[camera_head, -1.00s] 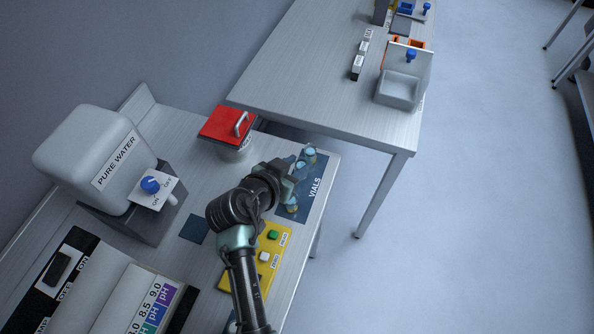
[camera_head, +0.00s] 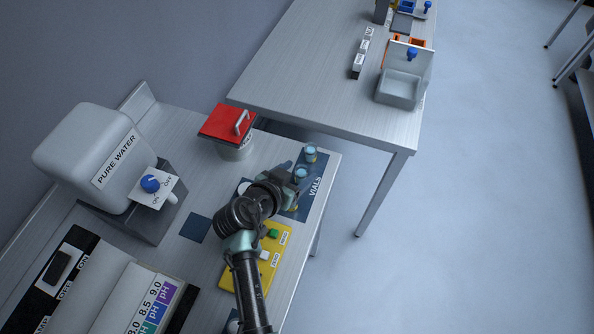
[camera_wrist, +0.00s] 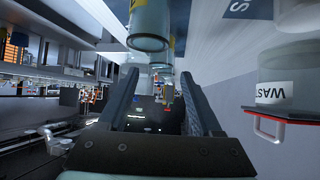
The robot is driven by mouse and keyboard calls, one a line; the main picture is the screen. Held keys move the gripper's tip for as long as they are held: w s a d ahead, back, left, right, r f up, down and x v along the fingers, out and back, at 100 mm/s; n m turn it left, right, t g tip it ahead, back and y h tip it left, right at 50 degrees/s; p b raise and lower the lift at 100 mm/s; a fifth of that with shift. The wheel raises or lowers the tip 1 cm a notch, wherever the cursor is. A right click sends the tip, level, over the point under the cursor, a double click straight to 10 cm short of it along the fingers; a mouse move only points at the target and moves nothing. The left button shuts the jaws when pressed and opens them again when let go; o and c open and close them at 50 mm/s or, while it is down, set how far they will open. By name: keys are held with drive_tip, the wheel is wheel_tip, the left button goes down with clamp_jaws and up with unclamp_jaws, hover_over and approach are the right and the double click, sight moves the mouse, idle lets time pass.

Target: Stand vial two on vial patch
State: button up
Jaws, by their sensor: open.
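Small vials with blue-grey tops stand on the dark blue mat labelled VIALS (camera_head: 317,186) at the table's right edge. One vial (camera_head: 310,153) is at the mat's far end and another vial (camera_head: 301,172) is nearer my gripper. I cannot tell which is vial two. My gripper (camera_head: 291,185) is low beside the mat, partly covering it. In the wrist view my gripper (camera_wrist: 159,78) has its fingers apart with nothing clamped between them. A large close vial (camera_wrist: 150,22) is at the top, with another vial (camera_wrist: 161,55) behind it. A small dark square patch (camera_head: 195,228) lies bare on the table.
A waste jar (camera_head: 236,150) with a red handled lid stands behind my gripper. The pure water tank (camera_head: 95,150) is left. A yellow button panel (camera_head: 272,238) lies under my arm. A second table (camera_head: 320,75) is across a gap.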

drive_tip(key=shift+r, duration=0.15)
drive_tip(key=b+v, duration=0.1)
drive_tip(key=v, duration=1.1)
drive_tip(key=shift+b, duration=0.3)
